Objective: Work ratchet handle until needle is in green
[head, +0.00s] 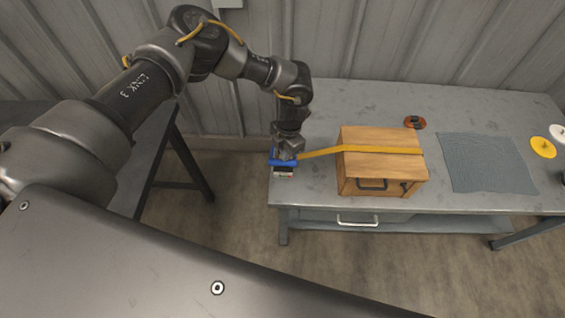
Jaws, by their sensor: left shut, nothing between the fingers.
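A blue ratchet (283,163) sits at the left end of the table, with a yellow strap (375,149) running right from it over a wooden box (358,171). My left gripper (287,153) is shut, with nothing between its fingers. It is right over the ratchet and hides much of it, including the handle. I cannot tell whether the fingers touch it. A small white and red patch shows at the ratchet's front; no needle or green zone can be made out. My right gripper is not in view.
A drawer with a pale handle (357,220) is below. A dark table (150,150) stands left across a floor gap.

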